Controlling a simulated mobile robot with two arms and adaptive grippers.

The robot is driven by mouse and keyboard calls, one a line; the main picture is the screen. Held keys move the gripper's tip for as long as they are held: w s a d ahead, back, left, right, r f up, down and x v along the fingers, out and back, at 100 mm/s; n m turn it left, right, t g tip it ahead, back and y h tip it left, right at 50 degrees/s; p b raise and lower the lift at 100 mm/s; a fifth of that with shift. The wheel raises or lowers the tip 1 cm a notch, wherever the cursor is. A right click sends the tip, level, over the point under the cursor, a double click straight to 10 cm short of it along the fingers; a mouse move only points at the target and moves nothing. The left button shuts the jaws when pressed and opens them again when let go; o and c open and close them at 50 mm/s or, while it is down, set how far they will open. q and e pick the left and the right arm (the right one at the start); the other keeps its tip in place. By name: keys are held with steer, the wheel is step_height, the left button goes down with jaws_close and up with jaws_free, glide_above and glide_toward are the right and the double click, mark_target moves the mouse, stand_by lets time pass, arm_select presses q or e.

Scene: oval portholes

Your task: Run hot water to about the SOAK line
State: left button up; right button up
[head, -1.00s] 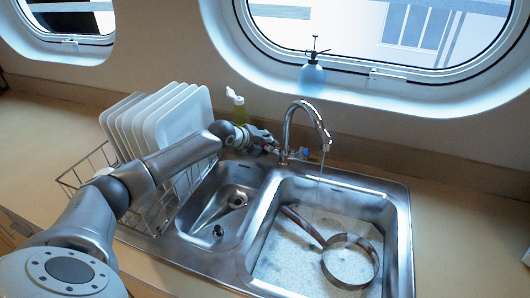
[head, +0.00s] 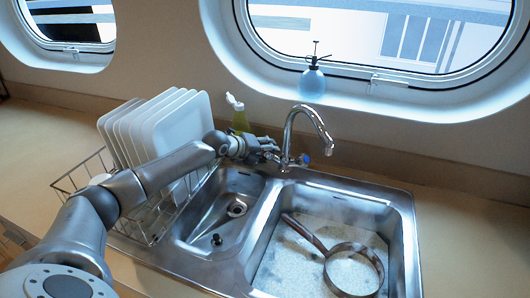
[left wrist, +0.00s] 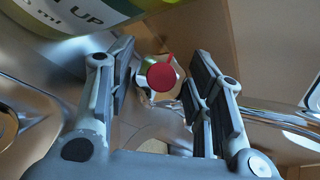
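The chrome tap (head: 297,121) stands behind the sink, its spout over the right basin (head: 262,232). No stream shows below the spout. Cloudy water (head: 285,262) lies in the right basin around a pan (head: 353,270); faint steam hangs over it. I cannot make out a SOAK line. The blue cold knob (head: 304,160) is on the tap's right. The red hot knob (left wrist: 162,77) sits between the spread fingers of my left gripper (left wrist: 163,85), with gaps showing on both sides. In the head view my left gripper (head: 262,151) is left of the tap. My right gripper is not seen.
A rack of white plates (head: 160,122) stands left of the sink, beside my left arm. A green soap bottle (head: 239,115) is close behind my left gripper. A blue spray bottle (head: 312,84) stands on the porthole sill.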

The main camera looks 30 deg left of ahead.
arm_select(q)
steer(key=shift+o, duration=0.7)
steer(key=shift+s+a+r, duration=0.15)
steer(key=shift+s, duration=0.15)
steer(key=v, duration=1.1)
steer(key=shift+s, duration=0.15)
steer(key=shift+r, duration=0.1)
